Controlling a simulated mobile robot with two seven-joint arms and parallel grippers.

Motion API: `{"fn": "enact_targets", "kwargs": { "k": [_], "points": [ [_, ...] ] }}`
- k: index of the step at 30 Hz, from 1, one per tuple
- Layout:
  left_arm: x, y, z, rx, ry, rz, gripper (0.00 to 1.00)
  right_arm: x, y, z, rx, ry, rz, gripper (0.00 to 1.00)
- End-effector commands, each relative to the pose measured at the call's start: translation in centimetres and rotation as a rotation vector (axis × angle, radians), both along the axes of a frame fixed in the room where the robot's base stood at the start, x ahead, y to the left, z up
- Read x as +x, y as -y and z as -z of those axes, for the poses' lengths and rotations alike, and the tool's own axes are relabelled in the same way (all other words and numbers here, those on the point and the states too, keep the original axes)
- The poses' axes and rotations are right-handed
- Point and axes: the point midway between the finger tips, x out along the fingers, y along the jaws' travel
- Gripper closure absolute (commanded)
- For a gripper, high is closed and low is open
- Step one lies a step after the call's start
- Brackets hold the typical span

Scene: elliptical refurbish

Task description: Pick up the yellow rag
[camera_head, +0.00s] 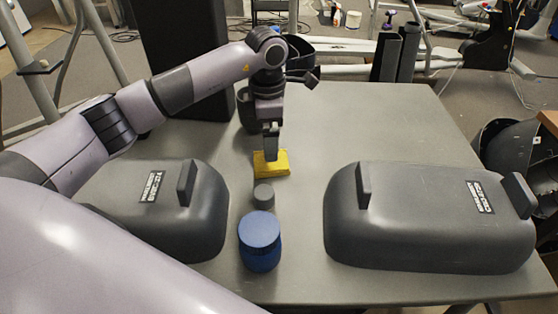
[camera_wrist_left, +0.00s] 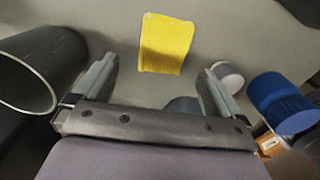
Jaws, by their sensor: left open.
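The yellow rag (camera_head: 271,164) lies on the grey table (camera_head: 305,125), near its middle. My left gripper (camera_head: 271,150) is above the rag in the head view and hides part of it. In the left wrist view the yellow rag (camera_wrist_left: 166,43) shows as a ribbed block beyond the fingertips, between their lines. The left gripper (camera_wrist_left: 160,75) is open there, with nothing between its fingers. My right gripper is in neither view.
A small grey cylinder (camera_head: 263,195) and a blue-lidded jar (camera_head: 260,241) stand in front of the rag. Dark grey cases stand left (camera_head: 170,210) and right (camera_head: 430,217). A dark open cup (camera_head: 246,108) stands behind.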

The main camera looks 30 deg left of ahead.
Motion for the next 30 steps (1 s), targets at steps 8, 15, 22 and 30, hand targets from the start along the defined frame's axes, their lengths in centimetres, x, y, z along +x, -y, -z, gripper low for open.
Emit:
{"fn": "enact_targets", "kwargs": {
  "k": [8,15,22,30],
  "points": [
    [-0.3,0.6,3.9,-0.005,-0.005,0.001,0.01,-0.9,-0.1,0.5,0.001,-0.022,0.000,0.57],
    [-0.3,0.7,6.2,-0.006,-0.002,0.002,0.01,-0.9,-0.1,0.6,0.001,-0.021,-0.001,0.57],
    [-0.3,0.7,6.2,-0.006,-0.001,0.002,0.04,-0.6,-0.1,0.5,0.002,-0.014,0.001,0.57],
    [-0.3,0.7,6.2,-0.006,-0.001,0.002,0.61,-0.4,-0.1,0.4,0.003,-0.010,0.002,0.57]
  ]
}}
